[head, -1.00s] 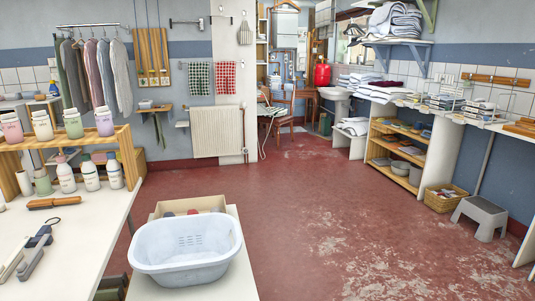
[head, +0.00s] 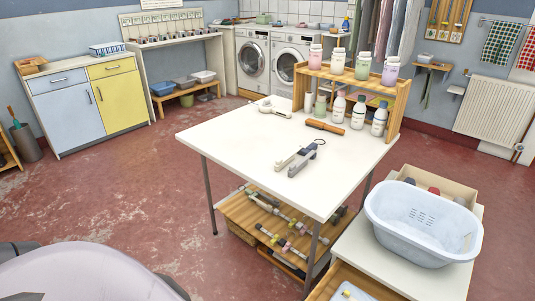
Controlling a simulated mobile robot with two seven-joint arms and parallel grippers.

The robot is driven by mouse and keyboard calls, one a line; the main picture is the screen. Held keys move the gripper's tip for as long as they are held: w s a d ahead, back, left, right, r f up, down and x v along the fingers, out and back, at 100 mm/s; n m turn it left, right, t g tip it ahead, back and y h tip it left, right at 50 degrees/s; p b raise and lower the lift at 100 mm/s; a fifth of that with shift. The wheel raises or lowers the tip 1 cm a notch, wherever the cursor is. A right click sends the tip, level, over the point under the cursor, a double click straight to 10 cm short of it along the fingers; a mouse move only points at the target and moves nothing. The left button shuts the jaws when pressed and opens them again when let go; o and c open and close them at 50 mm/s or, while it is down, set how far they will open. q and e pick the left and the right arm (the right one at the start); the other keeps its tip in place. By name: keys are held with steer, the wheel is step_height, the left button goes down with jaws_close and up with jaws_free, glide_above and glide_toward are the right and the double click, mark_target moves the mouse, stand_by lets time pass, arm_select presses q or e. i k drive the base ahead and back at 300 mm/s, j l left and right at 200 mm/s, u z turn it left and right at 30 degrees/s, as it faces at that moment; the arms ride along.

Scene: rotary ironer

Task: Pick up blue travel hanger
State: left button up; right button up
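I cannot surely pick out a blue travel hanger. A grey folded item with a dark hook-like loop (head: 299,158) lies on the white worktable (head: 240,138), near its middle; at this size I cannot tell whether it is a hanger. Several bar-like pieces with clips (head: 283,238) lie on the wooden shelf under the table. A light blue item (head: 349,292) shows in part at the bottom edge, in a wooden drawer or tray. Neither of my grippers is in view.
A wooden rack (head: 345,82) with several bottles stands at the table's back right. A brown-handled brush (head: 325,127) lies before it. A pale blue basin (head: 424,222) stands at right on a white surface. A blue-and-yellow cabinet (head: 88,105) stands at left. The red floor between is clear.

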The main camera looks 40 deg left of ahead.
mark_target(313, 146)
steer(key=u, duration=1)
steer(key=i+j+z, duration=0.4)
steer(key=j+z, duration=0.15)
steer(key=j, duration=0.2)
steer(key=i+j+z, duration=0.1)
steer(key=j+z, duration=0.2)
steer(key=j, duration=0.15)
steer(key=i+j+z, duration=0.1)
steer(key=j+z, duration=0.15)
steer(key=j, duration=0.2)
steer(key=j+z, duration=0.3)
steer(key=j, duration=0.2)
steer(key=i, duration=0.05)
